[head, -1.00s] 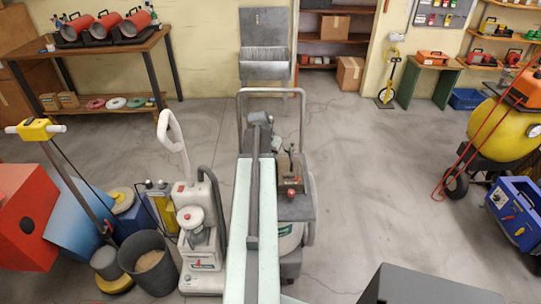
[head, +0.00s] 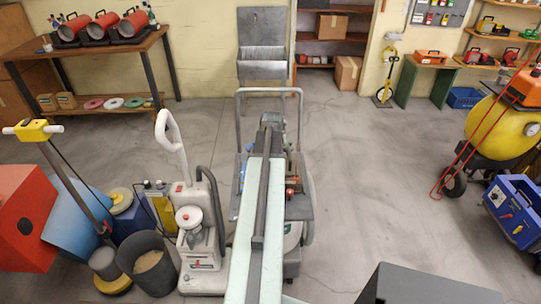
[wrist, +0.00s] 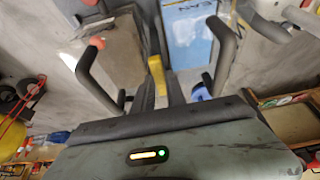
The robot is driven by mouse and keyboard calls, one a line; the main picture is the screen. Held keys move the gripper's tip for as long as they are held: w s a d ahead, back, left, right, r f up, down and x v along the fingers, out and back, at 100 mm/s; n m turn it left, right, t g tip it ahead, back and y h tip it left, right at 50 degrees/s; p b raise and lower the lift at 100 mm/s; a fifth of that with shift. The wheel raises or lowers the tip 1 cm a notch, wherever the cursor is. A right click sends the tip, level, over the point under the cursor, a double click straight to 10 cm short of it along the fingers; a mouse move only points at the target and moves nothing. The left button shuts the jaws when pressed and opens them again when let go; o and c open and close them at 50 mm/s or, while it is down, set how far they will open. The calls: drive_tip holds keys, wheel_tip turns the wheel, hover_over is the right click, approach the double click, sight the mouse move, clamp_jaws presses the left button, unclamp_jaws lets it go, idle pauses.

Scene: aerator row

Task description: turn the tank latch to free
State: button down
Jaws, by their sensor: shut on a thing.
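The walk-behind machine with the tank (head: 299,208) stands in the middle of the head view, largely covered by my arm. In the wrist view, my gripper (wrist: 159,92) has its dark fingers close together around a narrow yellow piece (wrist: 156,72). This piece appears to be the tank latch, and my gripper is shut on it. Its exact angle is hard to read. In the head view my arm hides the fingers and the latch. A small red knob (head: 291,191) shows on the machine just right of my arm.
The machine's grey tubular handle (head: 270,91) rises at its far end. A white upright cleaner (head: 195,225) and a dark bucket (head: 149,262) stand close on the left. The floor between is clear.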

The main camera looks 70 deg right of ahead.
drive_tip(key=c, duration=1.4)
unclamp_jaws()
drive_tip(key=shift+o, duration=0.2)
drive_tip(key=p+v, duration=0.7)
drive_tip(key=v, duration=0.1)
drive_tip(key=shift+f, duration=0.1)
